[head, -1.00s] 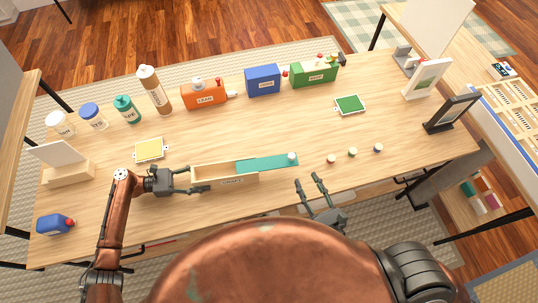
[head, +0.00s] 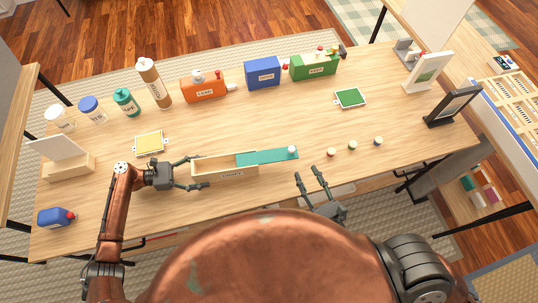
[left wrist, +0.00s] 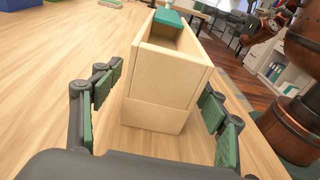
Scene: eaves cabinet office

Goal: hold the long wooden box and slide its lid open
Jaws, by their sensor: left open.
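The long wooden box (head: 225,173) lies on the table near its front edge. Its teal lid (head: 262,157), with a white knob (head: 291,150), is slid out to the right, and the left part of the box is uncovered. The lid also shows at the far end in the left wrist view (left wrist: 168,17). My left gripper (head: 192,173) is open at the box's left end. In the left wrist view its green-padded fingers stand on either side of the box (left wrist: 160,110), apart from it. My right gripper (head: 308,174) is open and empty, in front and right of the lid.
Three small round pieces (head: 352,145) lie right of the lid. Orange (head: 203,89), blue (head: 262,73) and green (head: 313,67) boxes stand at the back.

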